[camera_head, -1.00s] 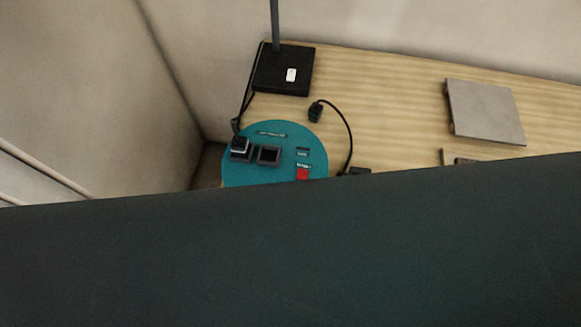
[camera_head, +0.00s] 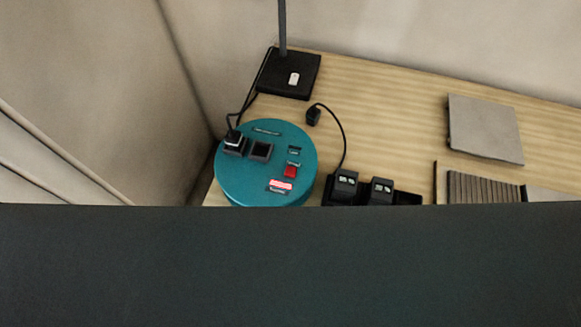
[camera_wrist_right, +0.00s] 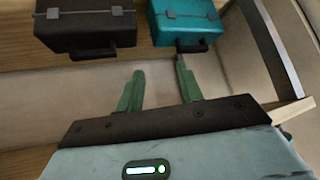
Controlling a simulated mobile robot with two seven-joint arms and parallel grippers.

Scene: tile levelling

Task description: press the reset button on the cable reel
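The teal round cable reel (camera_head: 232,185) sits at the left end of the wooden worktop in the head view. The reel is not in that view. My left gripper is not in view.
A broad dark surface (camera_head: 290,265) hides the lower head view. A black lamp base (camera_head: 289,78), black chargers (camera_head: 345,184) and a grey tile (camera_head: 484,128) are on the worktop (camera_head: 390,120). The wrist view shows a black case (camera_wrist_right: 85,28) and a teal case (camera_wrist_right: 187,24).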

